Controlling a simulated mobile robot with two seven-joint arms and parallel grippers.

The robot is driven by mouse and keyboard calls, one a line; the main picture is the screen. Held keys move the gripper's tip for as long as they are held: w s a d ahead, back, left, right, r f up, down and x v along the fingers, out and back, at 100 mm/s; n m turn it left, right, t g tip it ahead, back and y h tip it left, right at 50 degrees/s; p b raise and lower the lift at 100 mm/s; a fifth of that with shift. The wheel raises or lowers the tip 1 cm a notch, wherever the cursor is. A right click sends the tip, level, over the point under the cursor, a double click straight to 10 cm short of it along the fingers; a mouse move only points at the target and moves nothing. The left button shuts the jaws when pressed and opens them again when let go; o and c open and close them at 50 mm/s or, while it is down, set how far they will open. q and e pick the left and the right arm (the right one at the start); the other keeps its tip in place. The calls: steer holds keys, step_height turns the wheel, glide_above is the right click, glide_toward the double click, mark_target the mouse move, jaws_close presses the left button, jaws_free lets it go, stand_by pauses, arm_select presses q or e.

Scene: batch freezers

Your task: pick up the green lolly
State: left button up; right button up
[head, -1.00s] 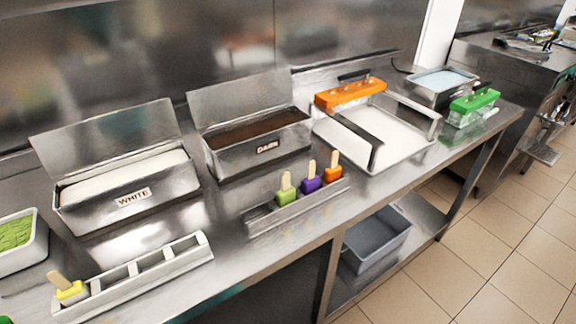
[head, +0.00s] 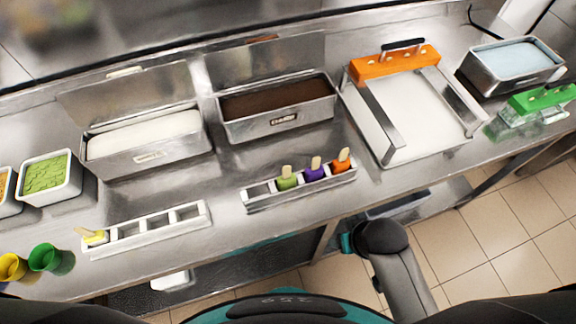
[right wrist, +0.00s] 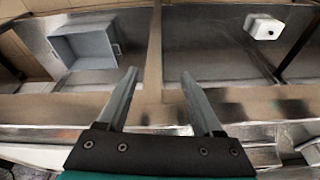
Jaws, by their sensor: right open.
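The green lolly (head: 287,180) stands stick-up in a metal rack (head: 265,202) on the counter, at the left of a purple lolly (head: 314,172) and an orange lolly (head: 342,162). Its lower part is hidden in the rack. My right gripper (right wrist: 158,77) is open and empty in the right wrist view, pointing toward the counter's front and lower shelf. No lolly shows between its fingers. In the head view part of my right arm shows below the counter edge, right of the rack. My left gripper is not in view.
A white rack (head: 148,231) holds a yellow lolly (head: 94,236) at left. Behind stand a white-filled bin (head: 150,160) and a dark-filled bin (head: 278,125). A white tray (head: 405,110) lies right. A grey tub (right wrist: 83,48) sits on the lower shelf.

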steer(key=w+a+r+y+p, duration=0.1)
steer(key=w+a+r+p, duration=0.15)
steer(key=r, duration=0.45)
steer(key=w+a+r+p, duration=0.1)
steer(key=a+r, duration=0.2)
steer(key=r, duration=0.4)
step_height(320, 180, up, 12)
steer(key=f+n+g+h+p, duration=0.1)
steer(key=n+g+h, duration=0.1)
steer(key=g, duration=0.1)
glide_above(287, 177)
step_height(287, 177, down, 14)
steer(key=shift+w+r, duration=0.15)
steer(key=shift+c, duration=0.2)
steer(key=c, duration=1)
